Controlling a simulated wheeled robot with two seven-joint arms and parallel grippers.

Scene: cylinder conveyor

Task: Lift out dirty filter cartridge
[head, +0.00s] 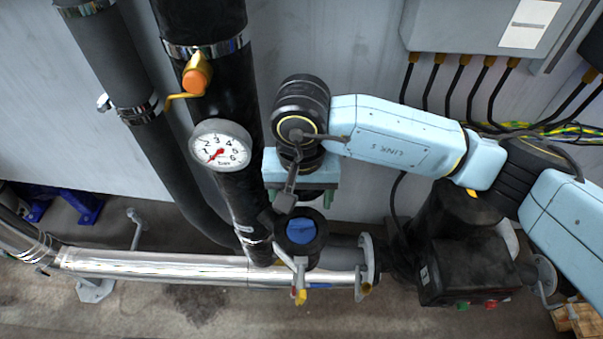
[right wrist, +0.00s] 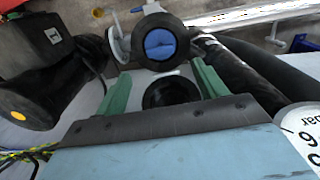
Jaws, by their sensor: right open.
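A round blue face (head: 301,230) sits inside the dark ring of an upright filter housing (head: 318,243) on the pipe line. It looks like the cartridge top; dirt on it cannot be made out. It also shows as a blue disc in the right wrist view (right wrist: 160,45). My right gripper (head: 301,197) is just behind the housing in the head view. Its green fingers are spread wide and do not touch the blue face. In the right wrist view, a dark round thing (right wrist: 171,92) shows between the fingers; I cannot tell what it is. My left gripper is out of view.
A pressure gauge (head: 220,146) and a black vertical pipe (head: 212,75) with an orange-handled valve (head: 197,76) stand left of my right gripper. A silver pipe (head: 150,266) runs low across. A dark pump unit (head: 465,262) stands right. A cabled grey box (head: 480,25) hangs above.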

